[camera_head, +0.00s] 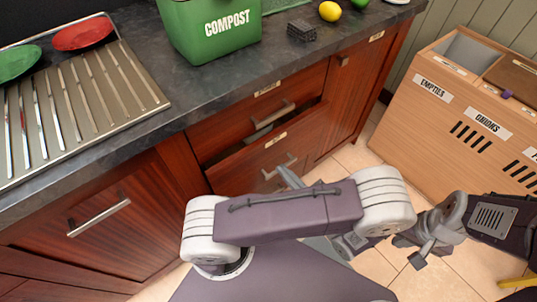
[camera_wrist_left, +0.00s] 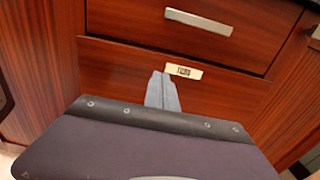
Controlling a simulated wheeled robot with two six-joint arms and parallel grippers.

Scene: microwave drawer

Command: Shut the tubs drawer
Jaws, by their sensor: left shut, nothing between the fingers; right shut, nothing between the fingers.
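The tubs drawer (camera_head: 235,172) is the lower wooden drawer front in the head view, standing out a little, with a dark gap above it. Its pale label reads TUBS in the left wrist view (camera_wrist_left: 183,71). Its metal handle (camera_head: 270,173) shows beside my left gripper. My left gripper (camera_head: 284,172) is shut and empty at the drawer front; in the left wrist view its closed fingers (camera_wrist_left: 162,90) point at the front just below the label. I cannot tell whether they touch. My right gripper (camera_head: 420,258) is shut and empty, right of my left arm, over the floor.
Another drawer (camera_head: 240,110) with a metal handle sits above. The dark counter (camera_head: 150,135) carries a green compost bin (camera_head: 210,30), a drying rack (camera_head: 85,95) and a lemon (camera_head: 330,11). A wooden bin unit (camera_head: 450,115) stands right. Tiled floor (camera_head: 355,155) lies between.

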